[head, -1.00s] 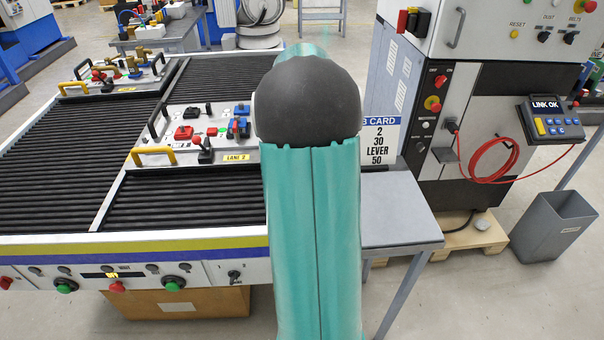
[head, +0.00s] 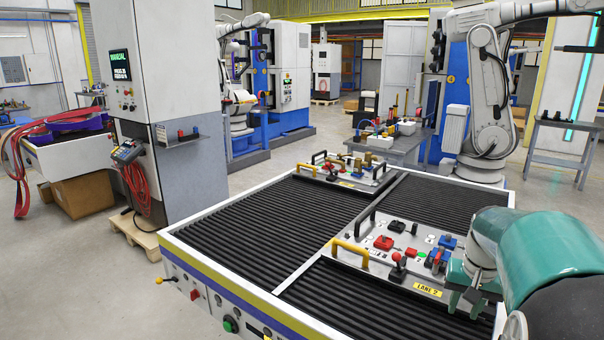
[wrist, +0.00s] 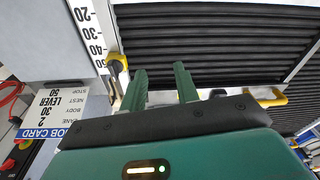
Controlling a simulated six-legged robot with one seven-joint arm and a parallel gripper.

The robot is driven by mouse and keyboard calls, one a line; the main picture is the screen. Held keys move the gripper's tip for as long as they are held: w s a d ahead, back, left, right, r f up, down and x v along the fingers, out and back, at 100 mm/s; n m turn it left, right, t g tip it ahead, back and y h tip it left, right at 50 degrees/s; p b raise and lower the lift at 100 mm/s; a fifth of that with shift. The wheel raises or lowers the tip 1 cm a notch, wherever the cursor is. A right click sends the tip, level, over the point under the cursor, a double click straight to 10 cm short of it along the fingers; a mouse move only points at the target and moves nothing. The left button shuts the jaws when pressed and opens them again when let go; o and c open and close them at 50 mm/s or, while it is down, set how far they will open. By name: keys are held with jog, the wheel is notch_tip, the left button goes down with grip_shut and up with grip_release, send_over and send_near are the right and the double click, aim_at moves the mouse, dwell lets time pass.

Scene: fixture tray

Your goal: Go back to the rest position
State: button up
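My gripper (head: 470,292) is at the right of the head view, above the near right part of the lane 2 fixture tray (head: 415,275). In the wrist view its two green fingers (wrist: 160,86) stand apart, with nothing visible held between them. The tray sits on the black rollers and carries a yellow handle (head: 350,251), red blocks, blue parts and a small red-knobbed lever (head: 398,268). My teal forearm (head: 545,255) hides the tray's right side. A job card (wrist: 48,112) shows upside down at the left of the wrist view.
The roller conveyor (head: 280,222) has bare rollers left of the tray. A second tray (head: 345,180) is at its far end. A grey cabinet (head: 190,165) with a pendant (head: 128,152) and red cable stands at left. A white robot arm (head: 490,100) stands behind. Floor at lower left is clear.

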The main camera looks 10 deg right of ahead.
jog(key=s+a+r+n+t, duration=0.1)
jog(key=a+r+n, duration=0.1)
jog(key=a, duration=0.6)
jog(key=s+a+r+n+t, duration=0.1)
jog(key=a+r, duration=0.2)
jog(key=a, duration=0.5)
jog(key=s+a+n+t, duration=0.1)
jog(key=s+a+n, duration=0.1)
jog(key=s+a, duration=0.2)
jog(key=s+a+f+n+t, duration=0.1)
jog(key=s+a, duration=0.3)
jog(key=a, duration=0.5)
jog(key=shift+s+a+n+y, duration=0.3)
jog(key=shift+a+n, duration=0.1)
jog(key=shift+n, duration=0.3)
jog(key=shift+w+a, duration=0.1)
jog(key=shift+w, duration=0.05)
